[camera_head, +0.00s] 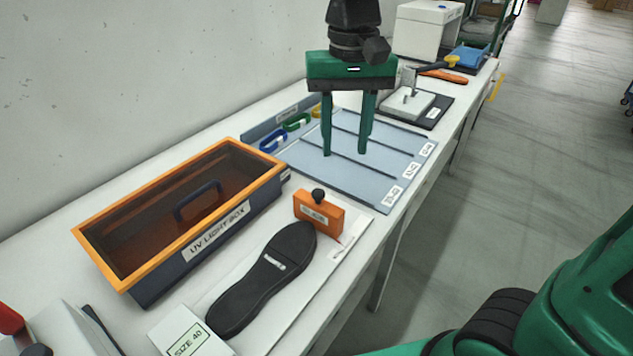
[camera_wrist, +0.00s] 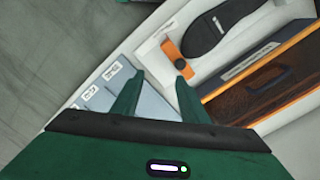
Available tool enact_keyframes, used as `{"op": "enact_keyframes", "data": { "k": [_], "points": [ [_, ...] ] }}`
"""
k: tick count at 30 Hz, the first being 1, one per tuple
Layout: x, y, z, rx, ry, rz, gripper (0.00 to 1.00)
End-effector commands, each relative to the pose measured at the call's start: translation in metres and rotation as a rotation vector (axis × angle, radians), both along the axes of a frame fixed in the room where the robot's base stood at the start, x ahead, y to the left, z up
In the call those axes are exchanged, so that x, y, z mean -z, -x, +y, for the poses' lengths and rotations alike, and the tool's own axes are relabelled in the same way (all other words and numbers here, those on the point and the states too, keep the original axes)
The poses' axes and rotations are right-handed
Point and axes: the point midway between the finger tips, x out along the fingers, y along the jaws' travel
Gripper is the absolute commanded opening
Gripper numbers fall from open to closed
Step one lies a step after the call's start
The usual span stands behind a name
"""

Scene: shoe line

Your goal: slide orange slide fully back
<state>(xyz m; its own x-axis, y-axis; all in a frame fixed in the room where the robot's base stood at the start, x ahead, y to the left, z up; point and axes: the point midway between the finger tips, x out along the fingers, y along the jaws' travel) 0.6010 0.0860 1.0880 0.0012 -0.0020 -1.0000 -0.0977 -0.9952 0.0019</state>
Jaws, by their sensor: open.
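The orange slide (camera_head: 319,212) is a small block with a dark knob on top and lettering on its face. It stands on a white board (camera_head: 331,262) at the far end of a black shoe sole (camera_head: 262,279). In the wrist view the orange slide (camera_wrist: 175,58) shows beside the sole (camera_wrist: 218,30). My gripper (camera_head: 345,153) is open and empty, with its fingers pointing down over the blue-grey mat, beyond the slide and apart from it. In the wrist view my gripper's two fingers (camera_wrist: 155,92) are spread apart.
An orange-rimmed UV light box (camera_head: 228,222) stands left of the sole. A SIZE 40 block (camera_head: 190,335) sits at the sole's near end. The blue-grey mat (camera_head: 345,172) carries dark lines and labels. Colored clips (camera_head: 298,122) lie by the wall. The aisle at right is open floor.

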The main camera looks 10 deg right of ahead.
Motion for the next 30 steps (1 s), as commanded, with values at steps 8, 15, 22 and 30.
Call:
{"op": "enact_keyframes", "data": {
  "k": [8, 15, 22, 30],
  "points": [
    [-0.007, 0.0, 0.049, -0.061, -0.001, 0.003, 0.4],
    [0.021, 0.0, 0.048, -0.062, 0.0, 0.005, 0.4],
    [0.063, 0.0, 0.048, -0.061, 0.0, 0.006, 0.4],
    [0.093, 0.0, 0.048, -0.061, -0.001, 0.004, 0.4]
  ]
}}
